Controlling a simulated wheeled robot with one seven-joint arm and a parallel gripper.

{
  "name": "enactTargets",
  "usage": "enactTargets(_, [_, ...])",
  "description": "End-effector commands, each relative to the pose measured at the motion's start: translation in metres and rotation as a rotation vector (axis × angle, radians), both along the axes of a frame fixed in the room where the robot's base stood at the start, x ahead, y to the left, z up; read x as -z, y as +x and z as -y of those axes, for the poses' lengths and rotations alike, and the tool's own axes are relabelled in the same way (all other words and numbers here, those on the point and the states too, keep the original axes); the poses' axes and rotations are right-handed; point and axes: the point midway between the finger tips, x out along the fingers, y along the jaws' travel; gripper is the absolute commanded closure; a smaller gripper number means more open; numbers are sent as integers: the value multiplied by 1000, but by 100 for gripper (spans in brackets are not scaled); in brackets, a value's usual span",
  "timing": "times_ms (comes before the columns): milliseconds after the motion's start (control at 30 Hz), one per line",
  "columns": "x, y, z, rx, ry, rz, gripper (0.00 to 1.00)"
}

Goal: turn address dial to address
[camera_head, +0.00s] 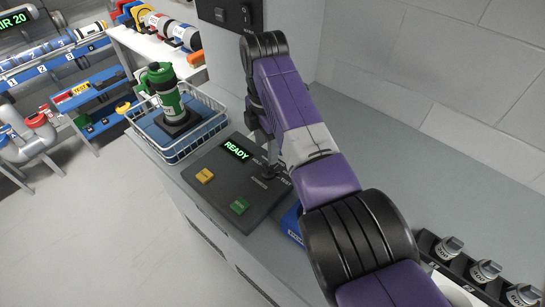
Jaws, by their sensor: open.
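The dark control panel (217,188) lies on the grey counter, with a green READY display (236,150), a yellow button (205,176) and a green button (239,206). Small white lettering around the panel's right side is too small to read surely. My gripper (270,170) points down at the panel's right part, where this lettering sits. It is open, but its fingers are small and dark, and I cannot tell whether they touch the dial. The dial is mostly hidden by the gripper, so its setting cannot be read.
A white wire basket (192,146) with a green-and-white canister (167,94) stands left of the panel. A blue object (291,222) is partly behind my purple arm. Several knob-topped canisters (486,270) stand at lower right. Shelves with tubes are at upper left. The wall rises behind the counter.

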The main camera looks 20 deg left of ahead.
Motion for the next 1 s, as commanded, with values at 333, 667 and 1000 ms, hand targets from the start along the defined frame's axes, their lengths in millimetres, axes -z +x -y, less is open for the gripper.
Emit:
enactTargets(333, [51, -1, 0, 0, -2, -2, 49])
enactTargets(667, [71, 0, 0, 0, -1, -1, 49])
enactTargets(1000, [71, 0, 0, 0, -1, -1, 80])
